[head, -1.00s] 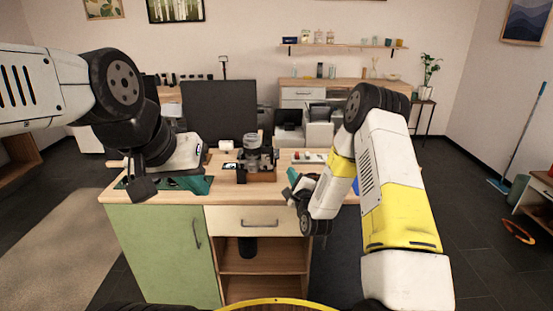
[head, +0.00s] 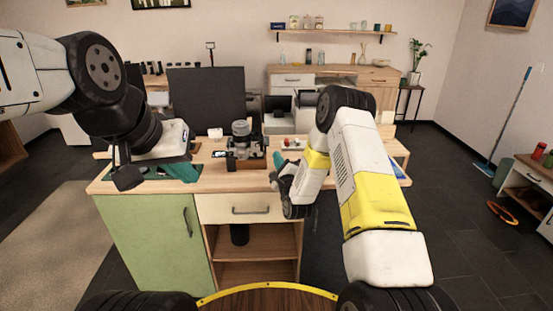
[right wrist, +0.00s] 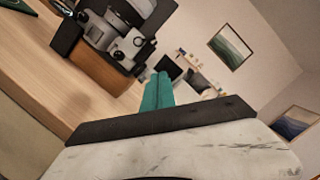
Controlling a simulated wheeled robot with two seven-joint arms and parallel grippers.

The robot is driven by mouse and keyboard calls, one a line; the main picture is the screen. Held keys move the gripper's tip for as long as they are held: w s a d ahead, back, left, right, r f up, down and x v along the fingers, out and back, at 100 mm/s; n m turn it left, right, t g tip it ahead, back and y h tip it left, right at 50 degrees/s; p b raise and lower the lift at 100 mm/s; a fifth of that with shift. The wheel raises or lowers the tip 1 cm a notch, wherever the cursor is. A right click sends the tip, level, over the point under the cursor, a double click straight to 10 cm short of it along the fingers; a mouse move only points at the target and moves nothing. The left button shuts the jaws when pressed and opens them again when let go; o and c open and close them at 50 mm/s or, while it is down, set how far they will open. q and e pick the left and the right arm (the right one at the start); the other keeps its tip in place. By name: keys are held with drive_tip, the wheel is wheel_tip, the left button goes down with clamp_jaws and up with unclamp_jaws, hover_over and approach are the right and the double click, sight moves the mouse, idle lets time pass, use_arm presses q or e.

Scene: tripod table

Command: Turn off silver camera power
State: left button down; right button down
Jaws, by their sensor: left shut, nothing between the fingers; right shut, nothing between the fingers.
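The silver camera (head: 241,133) stands near the back middle of the tabletop, above a low wooden holder (head: 253,164). In the right wrist view the silver and black camera (right wrist: 112,32) is at the upper left, with its knobs and dials showing. My right gripper (head: 279,161) has teal fingers and is just right of the camera in the head view, apart from it. In the right wrist view its fingers (right wrist: 160,80) are shut and empty.
A dark monitor (head: 206,100) stands behind the table (head: 212,181). A small white object (head: 215,133) lies left of the camera. A tray with small items (head: 294,144) lies to its right. The front strip of tabletop is mostly clear.

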sight(260, 142)
drive_tip(key=w+a+r, duration=0.3)
drive_tip(key=w+a, duration=0.1)
drive_tip(key=shift+a+r+n, duration=0.1)
drive_tip(key=shift+r+n, duration=0.1)
drive_tip(key=shift+n, duration=0.7)
idle(0.4)
drive_tip(key=n, duration=0.1)
drive_tip(key=n+g, duration=0.1)
drive_tip(key=n, duration=0.1)
drive_tip(key=r+n, duration=0.1)
drive_tip(key=shift+a+n+g, duration=0.3)
drive_tip(key=shift+a, duration=0.05)
drive_tip(key=shift+d, duration=0.1)
